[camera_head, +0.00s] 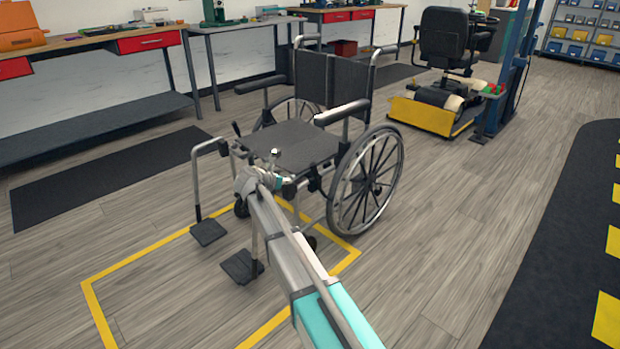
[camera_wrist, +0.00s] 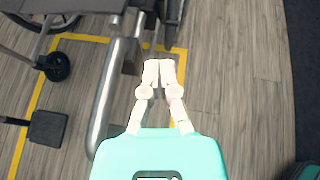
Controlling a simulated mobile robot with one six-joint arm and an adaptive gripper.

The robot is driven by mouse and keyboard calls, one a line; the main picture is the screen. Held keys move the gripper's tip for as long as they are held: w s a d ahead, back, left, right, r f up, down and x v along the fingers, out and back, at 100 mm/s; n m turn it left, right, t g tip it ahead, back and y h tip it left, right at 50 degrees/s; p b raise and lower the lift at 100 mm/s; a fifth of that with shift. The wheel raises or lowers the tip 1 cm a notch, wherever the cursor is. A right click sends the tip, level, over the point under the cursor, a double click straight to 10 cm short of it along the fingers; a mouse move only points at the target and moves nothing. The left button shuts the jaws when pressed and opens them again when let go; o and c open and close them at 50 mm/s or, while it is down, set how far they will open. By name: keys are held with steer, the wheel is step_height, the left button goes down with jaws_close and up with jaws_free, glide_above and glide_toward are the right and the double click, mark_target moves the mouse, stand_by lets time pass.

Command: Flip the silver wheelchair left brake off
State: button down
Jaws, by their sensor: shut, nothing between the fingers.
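The silver wheelchair (camera_head: 300,145) stands on the floor with a dark seat, facing the near left. Its left side is on the right in the head view, with the large left wheel (camera_head: 367,180). A small upright lever with a round knob (camera_head: 274,153) shows at the seat's front edge, just above my arm's end; I cannot tell whether it is the left brake. A dark-knobbed lever (camera_head: 237,128) shows on the other side. My gripper (camera_wrist: 160,64) is shut and empty in the wrist view, over the floor beside wheelchair parts. It is not clearly visible in the head view.
Two footplates (camera_head: 208,232) (camera_head: 242,266) stick out in front of the chair. Yellow tape (camera_head: 135,267) marks the floor around it. A mobility scooter (camera_head: 445,70) stands behind right, and workbenches (camera_head: 110,40) line the back. Open floor (camera_head: 450,230) lies to the right.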

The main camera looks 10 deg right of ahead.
steer(key=shift+d, duration=0.1)
steer(key=b, duration=0.4)
glide_toward(312, 173)
step_height(312, 173, down, 4)
steer(key=w+d, duration=0.3)
steer(key=shift+w+d+r, duration=0.2)
steer(key=shift+w+d, duration=0.45)
